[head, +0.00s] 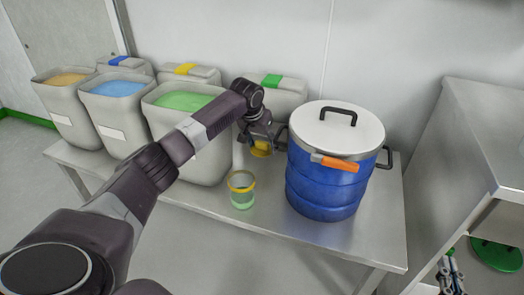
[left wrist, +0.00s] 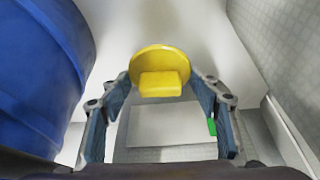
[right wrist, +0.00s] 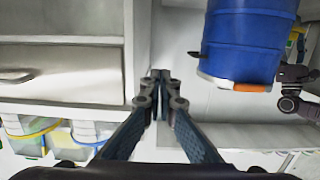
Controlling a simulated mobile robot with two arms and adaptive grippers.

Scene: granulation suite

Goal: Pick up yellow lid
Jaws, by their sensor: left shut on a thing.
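The yellow lid (head: 261,149) is a round disc with a raised block grip, held above the steel table between the bins and the blue drum. In the left wrist view the lid (left wrist: 160,60) sits between the fingertips of my left gripper (left wrist: 162,84), which is shut on it. My left gripper (head: 263,138) also shows in the head view, close to the drum's left side. A clear jar with a yellow rim and green contents (head: 242,192) stands below on the table. My right gripper (right wrist: 160,76) is empty, its fingertips together; it appears low at the right in the head view (head: 449,270).
A blue drum (head: 322,190) with a white lid and orange clip stands right of the jar. Several grey bins (head: 190,140) with coloured contents line the table's left and back. A steel cabinet (head: 480,130) stands at the right. The table front (head: 290,235) is clear.

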